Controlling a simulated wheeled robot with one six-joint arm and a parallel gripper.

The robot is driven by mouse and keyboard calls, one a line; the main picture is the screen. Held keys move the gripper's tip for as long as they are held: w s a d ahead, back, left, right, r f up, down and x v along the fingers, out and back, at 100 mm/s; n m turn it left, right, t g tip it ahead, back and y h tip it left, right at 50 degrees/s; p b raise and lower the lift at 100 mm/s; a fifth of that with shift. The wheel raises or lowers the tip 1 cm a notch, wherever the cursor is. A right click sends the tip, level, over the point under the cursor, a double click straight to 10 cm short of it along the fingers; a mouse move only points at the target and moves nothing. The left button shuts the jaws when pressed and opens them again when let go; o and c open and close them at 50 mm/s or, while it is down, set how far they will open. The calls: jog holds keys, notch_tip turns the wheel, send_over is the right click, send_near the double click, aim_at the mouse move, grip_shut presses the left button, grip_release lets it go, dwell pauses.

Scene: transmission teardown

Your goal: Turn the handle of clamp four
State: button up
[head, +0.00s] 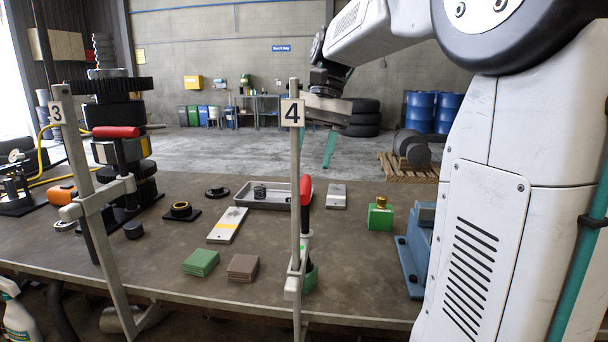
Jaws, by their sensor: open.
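Clamp four (295,200) is an upright grey bar clamp at the table's front edge, with a white plate marked 4 (292,112) near its top. Its handle (305,190) is red and stands upright just right of the bar, above the table edge. My gripper (332,135) is behind and above the clamp, right of the plate. It is open, with teal fingers pointing down, and is apart from the red handle. The bar and plate hide part of my gripper's left side.
Clamp three (90,185), with a red handle (116,132), stands at the left. The table (345,255) holds a grey tray (268,193), green pads (201,262), brown pads (243,267), a green bottle-like part (380,214) and a blue vise-like block (415,250). Table right of clamp four is mostly clear.

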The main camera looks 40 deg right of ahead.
aim_at(306, 183)
jog(key=x, duration=0.5)
jog(key=shift+a, duration=0.1)
jog(key=shift+c, duration=0.3)
grip_shut()
jog(key=shift+s+m+t+y, duration=0.15)
jog(key=shift+m+t, duration=0.5)
jog(key=shift+m, duration=0.8)
jog(key=shift+s+m+t+y, duration=0.15)
jog(key=shift+m+t, duration=0.5)
jog(key=shift+m, duration=0.8)
jog(key=shift+w, duration=0.1)
